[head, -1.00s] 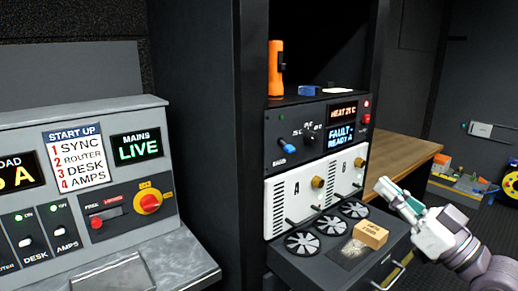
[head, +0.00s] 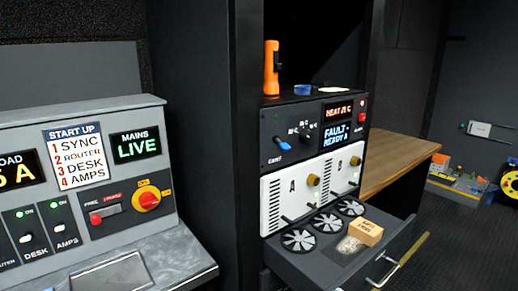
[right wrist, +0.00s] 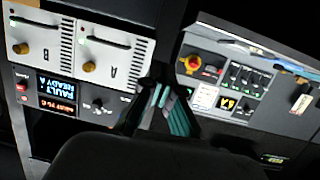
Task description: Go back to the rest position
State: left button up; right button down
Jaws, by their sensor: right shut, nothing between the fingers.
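My right gripper (right wrist: 168,108) shows at the bottom middle of the right wrist view. Its dark and teal fingers are together with nothing between them. It is tilted in front of the equipment rack and the grey console and appears clear of both. It is out of the head view. My left gripper is in neither view. The rack (head: 312,140) has displays reading HEAT and FAULT / READY A, above two white modules marked A and B. The rack appears upside down in the right wrist view (right wrist: 80,50).
An open drawer (head: 310,262) juts out below the rack, holding three round fans and a small cardboard box (head: 366,233). An orange torch (head: 271,68) stands on the rack. The grey console (head: 80,185) is at left, a wooden desk (head: 400,160) behind at right. A yellow bar (head: 402,260) shows beside the drawer.

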jog(key=s+d+f+m+g+h, duration=0.2)
jog(key=s+f+g+h, duration=0.25)
jog(key=s+f, duration=0.6)
jog(key=s+d+f+m+g+h, duration=0.25)
jog(key=s+f+g+h, duration=0.2)
jog(key=s+f, duration=0.6)
notch_tip(320, 180, down, 25)
jog(key=s+g, duration=0.2)
jog(key=s+d+f, duration=0.2)
jog(key=s+f, duration=1.4)
jog(key=s, duration=0.1)
jog(key=shift+f+g, duration=0.35)
jog(key=shift+g, duration=0.05)
jog(key=shift+w, duration=0.1)
